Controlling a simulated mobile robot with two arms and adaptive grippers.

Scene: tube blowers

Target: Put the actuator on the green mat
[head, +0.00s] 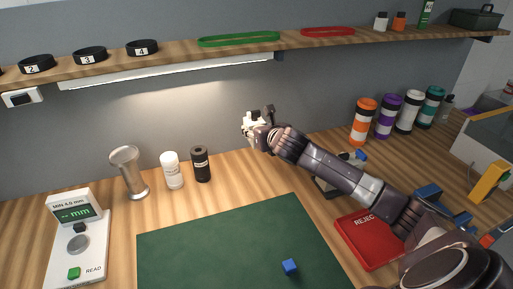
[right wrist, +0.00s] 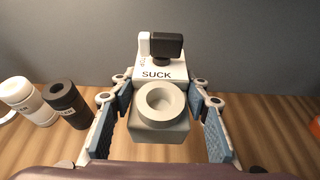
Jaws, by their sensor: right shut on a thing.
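My right gripper (head: 262,128) reaches in from the right and is shut on a white block marked SUCK (right wrist: 152,88), which looks to be the actuator. The block has a round pale opening in front and a black knob on top. In the head view this actuator (head: 252,122) is held up in front of the grey wall, above the back of the table. The fingers grip its two sides in the right wrist view (right wrist: 163,125). The green mat (head: 215,245) lies at the front of the table, nearer than the gripper. My left gripper is not in view.
A red REJECT tray (head: 362,246) is right, a gauge (head: 78,245) left.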

